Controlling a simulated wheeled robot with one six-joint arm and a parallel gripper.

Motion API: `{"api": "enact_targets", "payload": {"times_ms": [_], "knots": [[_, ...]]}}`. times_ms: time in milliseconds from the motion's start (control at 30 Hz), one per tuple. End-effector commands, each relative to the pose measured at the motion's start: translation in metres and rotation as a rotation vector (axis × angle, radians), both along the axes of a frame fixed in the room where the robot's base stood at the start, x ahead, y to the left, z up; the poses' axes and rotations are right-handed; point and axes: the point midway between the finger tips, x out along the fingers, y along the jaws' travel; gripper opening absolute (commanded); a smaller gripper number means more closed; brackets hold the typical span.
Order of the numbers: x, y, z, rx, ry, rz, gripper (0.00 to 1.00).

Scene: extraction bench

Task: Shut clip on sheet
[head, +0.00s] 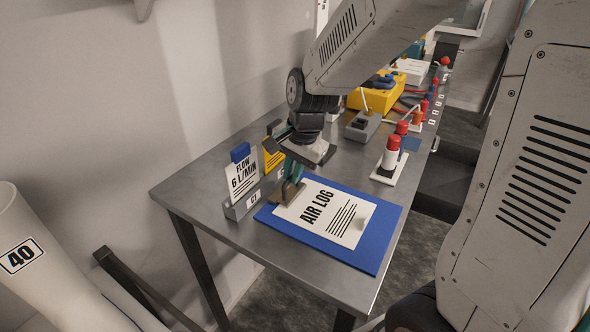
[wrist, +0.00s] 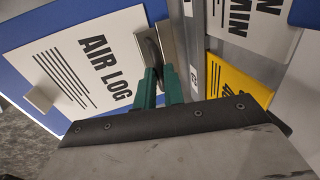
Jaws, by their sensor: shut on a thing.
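A white sheet marked AIR LOG (head: 340,212) lies on a blue board (head: 370,256) on the bench. In the wrist view the sheet (wrist: 108,88) and board (wrist: 30,60) show beside my fingers. My gripper (head: 289,190) points down at the sheet's left end in the head view. I cannot see whether the clip's jaws are around the sheet's edge.
A grey holder (head: 240,206) with a FLOW 6 L/MIN card (head: 240,178) stands left of the board. A yellow card (head: 272,160) is behind it. Red-capped white bottles (head: 390,155) stand to the right. A yellow box (head: 385,97) is farther back. The bench's front left corner is clear.

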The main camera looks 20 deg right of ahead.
Motion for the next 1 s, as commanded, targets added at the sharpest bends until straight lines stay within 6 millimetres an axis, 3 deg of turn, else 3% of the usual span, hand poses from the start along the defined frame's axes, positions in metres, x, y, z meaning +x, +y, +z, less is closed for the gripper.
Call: {"api": "enact_targets", "payload": {"times_ms": [700,800,1000], "knots": [[-0.0023,-0.0007,-0.0024,0.0,0.006,0.001,0.0],[-0.0022,-0.0006,-0.0024,0.0,0.006,0.001,0.32],[-0.0012,0.0001,-0.0013,0.0,0.003,0.001,0.32]]}}
